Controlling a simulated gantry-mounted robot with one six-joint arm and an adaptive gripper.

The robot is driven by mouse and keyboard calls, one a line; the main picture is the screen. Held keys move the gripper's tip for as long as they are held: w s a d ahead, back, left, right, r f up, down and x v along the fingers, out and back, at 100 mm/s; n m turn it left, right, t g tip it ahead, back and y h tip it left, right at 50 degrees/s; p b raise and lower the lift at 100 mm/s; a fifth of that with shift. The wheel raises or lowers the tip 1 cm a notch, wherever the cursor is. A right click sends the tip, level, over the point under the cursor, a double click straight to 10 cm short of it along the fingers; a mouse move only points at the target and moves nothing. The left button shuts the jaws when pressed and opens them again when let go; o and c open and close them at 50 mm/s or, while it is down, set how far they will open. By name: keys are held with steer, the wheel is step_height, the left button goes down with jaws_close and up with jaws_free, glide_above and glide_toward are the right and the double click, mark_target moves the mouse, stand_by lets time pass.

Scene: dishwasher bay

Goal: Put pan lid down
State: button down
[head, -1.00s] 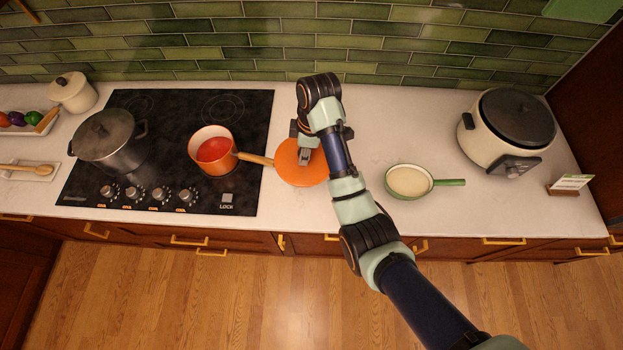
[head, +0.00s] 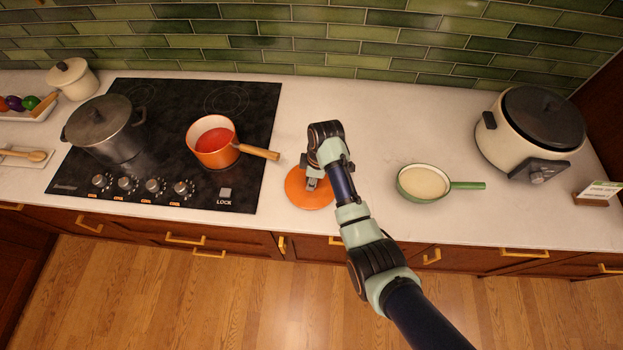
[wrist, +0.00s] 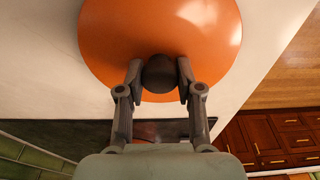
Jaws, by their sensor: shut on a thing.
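The orange pan lid (head: 305,196) is at the white counter, right of the stove and near the front edge. My gripper (head: 311,182) is above it, shut on its dark round knob. In the wrist view the lid (wrist: 120,40) fills the upper middle, and my gripper's fingers (wrist: 160,82) press both sides of the knob (wrist: 160,72). I cannot tell whether the lid touches the counter. The orange pan (head: 214,143) with red contents stands uncovered on the stove, its wooden handle pointing right.
The black stove (head: 235,180) holds a dark lidded pot (head: 104,130). A green pan (head: 425,182) with pale contents stands right of my arm. A cream cooker (head: 500,140) and a small sign (head: 597,192) are farther right. The counter (head: 400,130) behind is clear.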

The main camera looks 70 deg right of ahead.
mark_target(317, 184)
steer(key=c, duration=0.7)
jaws_free()
steer(key=shift+f, duration=0.1)
steer(key=shift+c, duration=0.2)
step_height(317, 184, up, 12)
steer(key=s+p, duration=0.1)
steer(key=p, duration=0.1)
steer(key=shift+s+d, duration=0.25)
steer(key=shift+s, duration=0.1)
